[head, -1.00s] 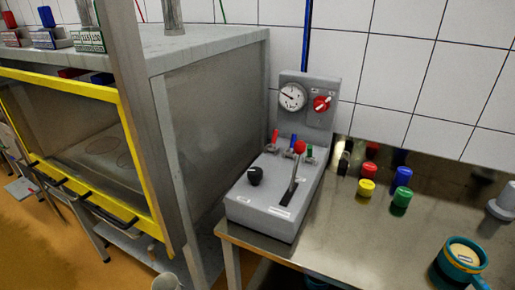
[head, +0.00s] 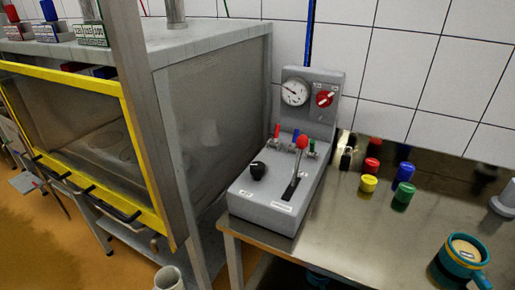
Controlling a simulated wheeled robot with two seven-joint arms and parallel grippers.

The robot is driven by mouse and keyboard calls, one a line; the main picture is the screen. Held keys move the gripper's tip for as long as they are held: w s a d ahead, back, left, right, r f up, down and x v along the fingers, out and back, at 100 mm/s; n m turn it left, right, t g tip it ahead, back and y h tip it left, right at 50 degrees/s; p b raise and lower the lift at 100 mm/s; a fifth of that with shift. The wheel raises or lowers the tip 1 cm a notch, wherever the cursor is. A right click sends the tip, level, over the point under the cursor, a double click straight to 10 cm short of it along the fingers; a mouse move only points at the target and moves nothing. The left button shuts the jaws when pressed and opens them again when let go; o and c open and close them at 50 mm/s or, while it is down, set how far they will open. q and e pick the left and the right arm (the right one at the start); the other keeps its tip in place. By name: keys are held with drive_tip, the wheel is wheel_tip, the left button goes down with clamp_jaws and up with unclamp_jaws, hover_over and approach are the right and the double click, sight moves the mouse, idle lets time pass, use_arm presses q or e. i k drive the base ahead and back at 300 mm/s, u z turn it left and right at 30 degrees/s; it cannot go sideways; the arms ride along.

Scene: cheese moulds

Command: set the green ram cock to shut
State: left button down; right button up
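The green ram cock (head: 313,146) is a small valve with a green handle on the grey control console (head: 262,212), at the right of a row of three. Its handle looks roughly upright, but it is too small to read its setting. The red cock (head: 277,131) and the blue cock (head: 295,135) stand to its left. A lever with a red ball (head: 302,142) stands close in front of the green cock and partly crowds it. Neither of my grippers is in view.
The console also carries a black knob (head: 257,171), a gauge (head: 294,92) and a red rotary switch (head: 325,98). Several coloured caps, including a green one (head: 401,195), and a teal mug (head: 460,262) stand on the metal table (head: 345,245). A yellow-framed cabinet (head: 145,130) stands left.

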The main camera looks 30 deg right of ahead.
sight(312, 148)
drive_tip(key=z, duration=1.15)
drive_tip(key=k, duration=0.45)
drive_tip(key=u, duration=0.65)
drive_tip(key=i, duration=0.9)
drive_tip(key=z, duration=0.2)
